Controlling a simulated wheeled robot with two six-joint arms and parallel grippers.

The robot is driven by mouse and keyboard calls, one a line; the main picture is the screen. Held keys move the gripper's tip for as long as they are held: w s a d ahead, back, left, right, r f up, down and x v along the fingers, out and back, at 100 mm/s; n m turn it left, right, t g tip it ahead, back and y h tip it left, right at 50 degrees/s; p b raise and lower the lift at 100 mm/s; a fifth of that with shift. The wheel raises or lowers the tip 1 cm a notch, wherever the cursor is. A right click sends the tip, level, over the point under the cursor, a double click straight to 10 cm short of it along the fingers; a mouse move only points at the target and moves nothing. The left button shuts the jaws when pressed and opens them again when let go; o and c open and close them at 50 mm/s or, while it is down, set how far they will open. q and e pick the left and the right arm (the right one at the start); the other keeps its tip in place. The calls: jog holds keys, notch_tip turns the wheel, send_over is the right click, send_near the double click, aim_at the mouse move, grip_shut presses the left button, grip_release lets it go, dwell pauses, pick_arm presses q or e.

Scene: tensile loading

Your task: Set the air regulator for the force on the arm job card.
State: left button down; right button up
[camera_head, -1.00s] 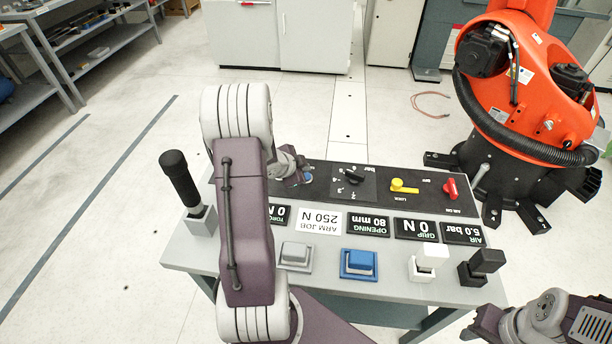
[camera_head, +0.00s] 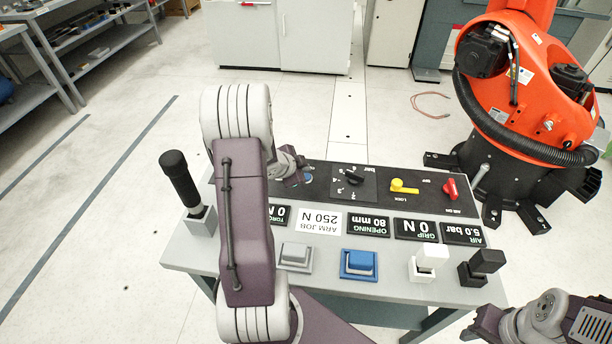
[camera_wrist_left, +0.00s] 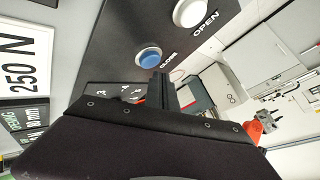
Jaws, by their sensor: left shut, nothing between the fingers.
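The air regulator is a black knob (camera_head: 353,179) on a dial marked in bar, on the dark panel. The arm job card (camera_head: 318,221) is white and reads 250 N, upside down in the head view; it also shows in the wrist view (camera_wrist_left: 24,63). The AIR display (camera_head: 464,234) reads 5.0 bar and the GRIP display (camera_head: 416,229) reads 0 N. My left gripper (camera_head: 302,171) is shut and empty, left of the knob. In the wrist view its fingers (camera_wrist_left: 161,86) are near the blue CLOSE button (camera_wrist_left: 148,57). My right gripper (camera_head: 484,325) is partly in view at bottom right, jaws unclear.
A yellow LOCK lever (camera_head: 404,187) and a red AIR ON lever (camera_head: 450,189) stand right of the knob. A black post (camera_head: 180,178) rises at the table's left. Grey, blue, white and black blocks line the front edge. An orange robot (camera_head: 530,90) stands beyond.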

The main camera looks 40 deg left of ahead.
dwell(0.4)
pick_arm(q)
jog(key=shift+f+b, duration=0.3)
jog(key=shift+f, duration=0.15)
jog(key=shift+f+b, duration=0.45)
jog(key=shift+f, duration=0.05)
dwell(0.6)
dwell(3.5)
jog(key=shift+r+p, duration=0.95)
jog(key=shift+p, duration=0.1)
notch_tip(320, 180, up, 5)
jog(key=p, duration=0.5)
jog(key=shift+r, duration=0.1)
